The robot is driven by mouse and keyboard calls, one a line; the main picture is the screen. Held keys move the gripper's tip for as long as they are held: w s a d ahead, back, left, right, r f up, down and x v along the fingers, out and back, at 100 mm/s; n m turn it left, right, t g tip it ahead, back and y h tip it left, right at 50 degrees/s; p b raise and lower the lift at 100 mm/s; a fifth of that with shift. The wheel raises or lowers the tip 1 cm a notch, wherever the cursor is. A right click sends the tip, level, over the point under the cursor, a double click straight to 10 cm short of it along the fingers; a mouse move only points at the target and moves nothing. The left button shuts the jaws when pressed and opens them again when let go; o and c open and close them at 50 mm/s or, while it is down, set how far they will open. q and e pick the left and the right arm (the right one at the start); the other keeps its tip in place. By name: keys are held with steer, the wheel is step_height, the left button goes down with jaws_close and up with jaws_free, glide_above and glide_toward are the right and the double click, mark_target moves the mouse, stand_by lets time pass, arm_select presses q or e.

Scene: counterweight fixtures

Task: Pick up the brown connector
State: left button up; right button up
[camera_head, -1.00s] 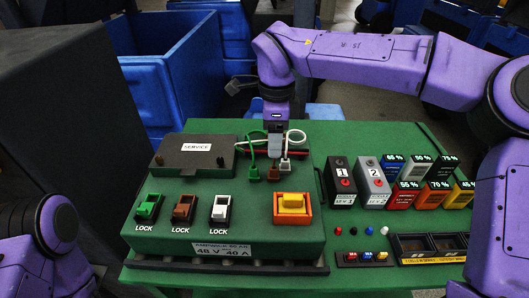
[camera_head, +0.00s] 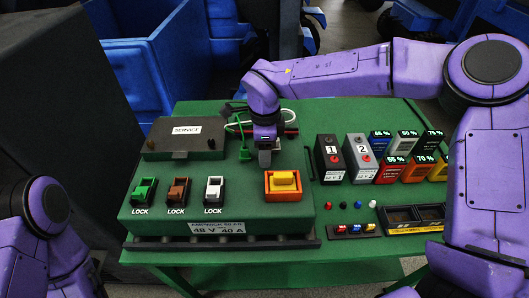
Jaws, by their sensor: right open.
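My right gripper (camera_head: 265,158) points down at the back edge of the green control box (camera_head: 165,228), just right of the green connector (camera_head: 245,154). Its jaws are open. The brown connector cannot be made out now; the gripper covers the spot where it stood. A green cable (camera_head: 238,126) loops up behind the green connector. A white cable and a short red piece show beside the gripper. The white connector is also hidden. My left arm is at the left edge, with its gripper out of view.
Green, brown (camera_head: 178,190) and white LOCK switches and an orange-yellow switch (camera_head: 283,183) are on the box. A dark SERVICE cover (camera_head: 184,138) lies left of the connectors. Numbered blocks (camera_head: 329,158), coloured percent blocks and a black tray (camera_head: 405,218) stand to the right.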

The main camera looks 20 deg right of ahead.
steer(key=shift+w, duration=0.1)
steer(key=c, duration=0.8)
steer(key=shift+r, duration=0.25)
step_height(320, 180, up, 3)
steer(key=shift+w+f, duration=0.1)
steer(key=shift+f, duration=0.05)
steer(key=s+a+r+b, duration=0.1)
steer(key=s+a+r, duration=0.1)
steer(key=s+r, duration=0.1)
steer(key=s+a+r+b, duration=0.1)
steer(key=s+a+r, duration=0.2)
steer(key=s, duration=0.2)
steer(key=s+a+r+b, duration=0.2)
steer(key=s+a+r, duration=0.1)
steer(key=shift+s+r, duration=0.4)
steer(key=shift+f, duration=0.15)
